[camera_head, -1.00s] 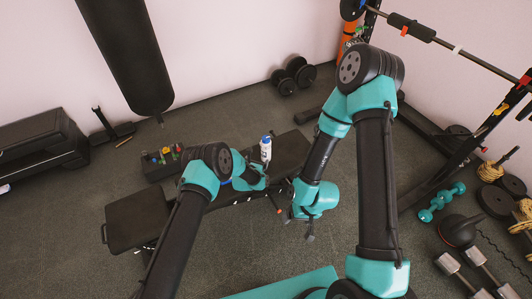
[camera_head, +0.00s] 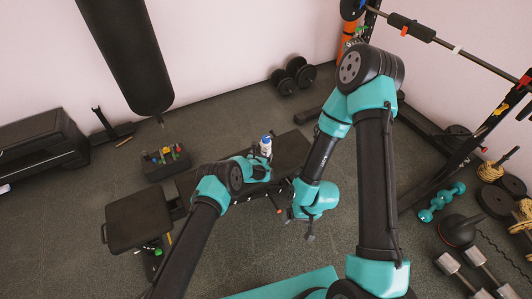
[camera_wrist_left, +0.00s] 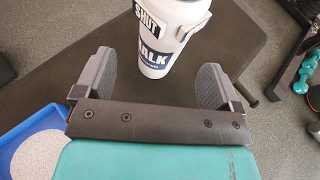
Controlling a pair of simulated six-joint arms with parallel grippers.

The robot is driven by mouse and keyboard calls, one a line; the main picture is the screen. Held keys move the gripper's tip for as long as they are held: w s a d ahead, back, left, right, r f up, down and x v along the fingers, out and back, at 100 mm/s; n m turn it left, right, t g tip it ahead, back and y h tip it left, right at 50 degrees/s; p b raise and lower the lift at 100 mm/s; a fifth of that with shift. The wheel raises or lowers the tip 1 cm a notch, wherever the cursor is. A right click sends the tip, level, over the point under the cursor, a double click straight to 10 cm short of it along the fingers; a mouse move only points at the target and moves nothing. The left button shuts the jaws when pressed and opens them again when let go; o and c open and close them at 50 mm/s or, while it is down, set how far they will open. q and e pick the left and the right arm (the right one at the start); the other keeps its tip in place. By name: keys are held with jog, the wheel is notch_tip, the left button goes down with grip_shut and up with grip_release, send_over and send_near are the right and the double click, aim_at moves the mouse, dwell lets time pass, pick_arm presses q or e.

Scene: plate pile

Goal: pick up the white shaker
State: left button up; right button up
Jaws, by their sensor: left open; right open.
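The white shaker (camera_head: 265,146) stands upright on the dark bench (camera_head: 292,150), with a blue top in the head view. In the left wrist view the shaker (camera_wrist_left: 170,45) shows dark lettering, and its top is cut off by the frame edge. My left gripper (camera_head: 262,160) is open at the shaker, partly hidden by its own arm. In the left wrist view the left gripper's fingers (camera_wrist_left: 155,78) stand wide on either side of the shaker's lower part, with gaps on both sides. My right gripper (camera_head: 309,229) is open and empty, lower and to the right.
A blue tray with white powder (camera_wrist_left: 38,150) lies close to the left gripper in the wrist view. A dark caddy with coloured items (camera_head: 166,162) is left of the bench. Dumbbells (camera_head: 293,76) lie behind; teal dumbbells (camera_head: 441,202) lie to the right.

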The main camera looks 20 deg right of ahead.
aim_at(264, 153)
pick_arm(q)
jog(key=shift+x, duration=1.95)
jog(key=shift+w+d+f, duration=0.3)
jog(key=shift+d, duration=0.05)
jog(key=shift+w, duration=0.1)
jog(key=c, duration=1.3)
jog(key=shift+d+r, duration=0.1)
jog(key=shift+r, duration=0.05)
